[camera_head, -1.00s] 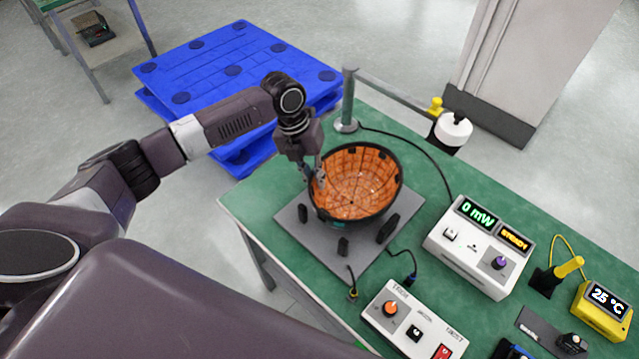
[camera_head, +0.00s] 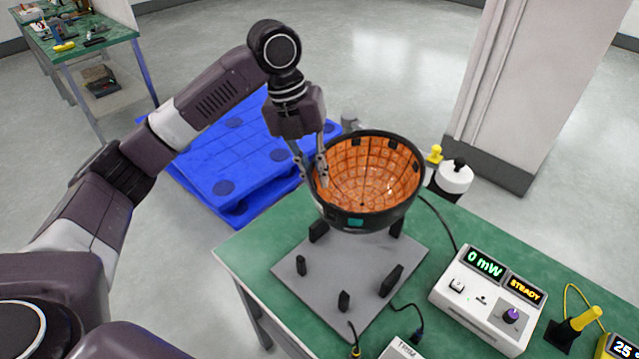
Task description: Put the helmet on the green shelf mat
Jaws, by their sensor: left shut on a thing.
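The helmet (camera_head: 372,182) is a black-rimmed bowl shape, open side up, with an orange tiled inside. My left gripper (camera_head: 318,180) is shut on its left rim and holds it above a grey plate with black posts (camera_head: 345,262) on the green table. The helmet is apart from the plate's base. The green shelf mat cannot be picked out for certain; a green-topped bench with a lower shelf (camera_head: 108,84) stands at the far left. My right gripper is not in view.
On the green table (camera_head: 258,232) stand a white meter (camera_head: 490,295) reading 0 mW and a yellow-handled tool (camera_head: 578,325). A white bottle (camera_head: 455,178) is behind. A blue pallet (camera_head: 215,165) lies on the floor; a pillar (camera_head: 510,90) rises at the back right.

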